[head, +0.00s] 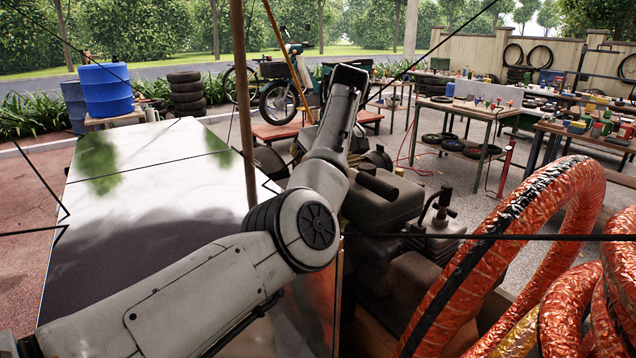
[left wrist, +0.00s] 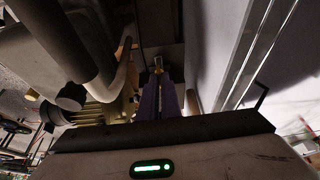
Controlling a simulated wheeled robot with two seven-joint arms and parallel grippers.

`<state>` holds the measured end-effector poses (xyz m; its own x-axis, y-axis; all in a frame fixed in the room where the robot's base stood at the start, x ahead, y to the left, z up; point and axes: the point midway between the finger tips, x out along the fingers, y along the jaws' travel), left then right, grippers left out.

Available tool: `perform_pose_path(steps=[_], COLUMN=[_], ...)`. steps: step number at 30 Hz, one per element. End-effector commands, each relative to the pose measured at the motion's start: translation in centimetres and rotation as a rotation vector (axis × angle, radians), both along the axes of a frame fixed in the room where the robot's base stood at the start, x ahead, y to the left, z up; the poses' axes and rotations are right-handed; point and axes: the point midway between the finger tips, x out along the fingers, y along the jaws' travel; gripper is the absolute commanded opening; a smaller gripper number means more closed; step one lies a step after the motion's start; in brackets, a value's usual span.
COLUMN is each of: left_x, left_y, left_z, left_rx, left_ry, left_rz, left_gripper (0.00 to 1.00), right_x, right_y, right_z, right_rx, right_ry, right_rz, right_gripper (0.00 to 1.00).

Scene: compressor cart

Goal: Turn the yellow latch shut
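My left arm crosses the head view from the lower left and bends up over the machine. Its gripper is hidden there behind my own arm links. In the left wrist view two slim dark purple fingers of my left gripper (left wrist: 160,98) point away, close together, toward a dark gap in the machinery. A small pale yellowish piece (left wrist: 158,62) shows just past their tips. It may be the latch, but it is too small and dark to be sure, and I cannot tell whether the fingers touch it. My right gripper is in neither view.
A large shiny panel (head: 150,170) lies left of my arm, with a thin brown post (head: 243,100) at its edge. Dark machine parts (head: 395,200) are on the right. Orange hoses (head: 500,250) fill the lower right. A pale wall with metal rails (left wrist: 215,50) stands beside the fingers.

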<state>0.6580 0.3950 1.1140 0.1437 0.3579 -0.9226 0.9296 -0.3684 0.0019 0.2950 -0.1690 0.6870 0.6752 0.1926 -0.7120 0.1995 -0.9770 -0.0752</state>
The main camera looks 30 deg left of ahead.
Motion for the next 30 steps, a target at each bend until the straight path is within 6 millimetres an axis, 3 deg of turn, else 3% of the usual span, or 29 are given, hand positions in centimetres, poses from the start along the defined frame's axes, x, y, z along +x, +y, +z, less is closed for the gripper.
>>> perform_pose_path(steps=[4, 6, 8, 17, 23, 30], left_x=[-0.2, -0.2, -0.1, -0.1, -0.4, -1.1], left_y=[0.0, 0.0, 0.0, -0.1, -0.9, -2.6], left_z=[-0.5, -0.5, -0.4, 0.0, 2.3, 6.7], left_rx=[-0.006, -0.006, -0.005, -0.002, -0.002, -0.002], left_ry=[0.01, 0.009, 0.009, 0.003, 0.001, 0.003], left_rz=[0.004, 0.004, 0.003, 0.001, 0.0, 0.0], left_gripper=[0.0, 0.16, 0.23, 0.23, 0.23, 0.23], right_x=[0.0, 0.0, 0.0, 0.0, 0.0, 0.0], right_y=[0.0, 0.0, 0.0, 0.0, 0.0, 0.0], right_z=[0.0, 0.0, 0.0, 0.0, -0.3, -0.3], right_rx=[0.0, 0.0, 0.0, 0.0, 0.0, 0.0], right_ry=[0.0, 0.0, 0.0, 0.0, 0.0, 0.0], right_rz=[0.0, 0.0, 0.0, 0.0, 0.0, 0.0], right_gripper=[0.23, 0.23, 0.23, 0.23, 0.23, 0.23])
